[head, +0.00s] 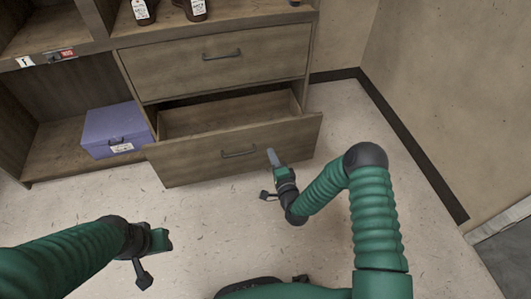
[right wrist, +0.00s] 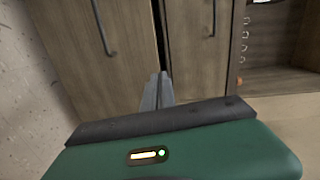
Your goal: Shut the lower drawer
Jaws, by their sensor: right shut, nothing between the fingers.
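The lower drawer (head: 205,162) of the wooden cabinet is pulled out, and its empty-looking inside shows behind the front panel. Its dark bar handle (head: 239,153) is on the middle of the front. In the right wrist view, which is turned sideways, the lower drawer front (right wrist: 75,55) is at the left. My right gripper (head: 272,157) is shut and empty, just right of the handle, with its fingertips at the drawer front. I cannot tell whether they touch it. My left gripper (head: 160,240) is low over the floor, away from the drawer; its fingers are not clear.
The upper drawer (head: 215,67) is shut above it; its front also shows in the right wrist view (right wrist: 195,70). A purple box (head: 112,133) stands in the open compartment at left. Dark bottles (head: 195,8) with tags stand on top. A wall (head: 430,90) rises at right. The floor before the drawer is clear.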

